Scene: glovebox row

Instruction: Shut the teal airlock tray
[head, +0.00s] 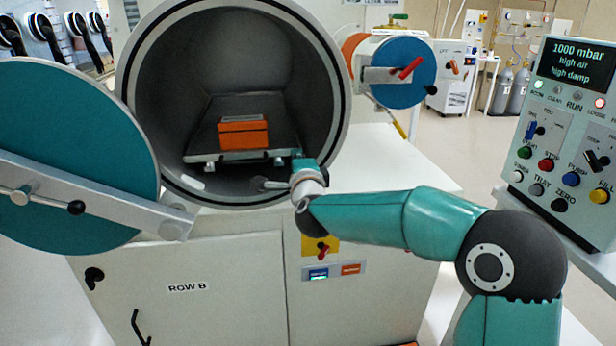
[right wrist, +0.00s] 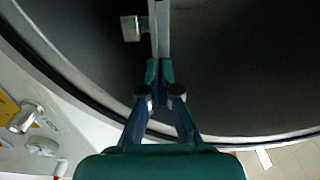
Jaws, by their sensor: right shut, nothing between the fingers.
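The airlock tray (head: 203,148) is a grey slide-out shelf in the open mouth of the large round airlock chamber (head: 225,60). An orange box (head: 243,133) sits on it. The airlock's round teal door (head: 75,140) stands open at the left. My right gripper (head: 298,157) is at the right end of the tray's front edge, inside the chamber rim. In the right wrist view its fingers (right wrist: 159,72) are shut and empty, their tips against or very close to a grey bar of the tray (right wrist: 162,25). Contact is hard to tell. My left gripper is out of view.
A smaller airlock with a blue door (head: 405,75) and red handle is behind to the right. A control panel (head: 570,110) reading 1000 mbar, high air, high damp stands at the right. The white cabinet (head: 200,290) below is marked ROW B.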

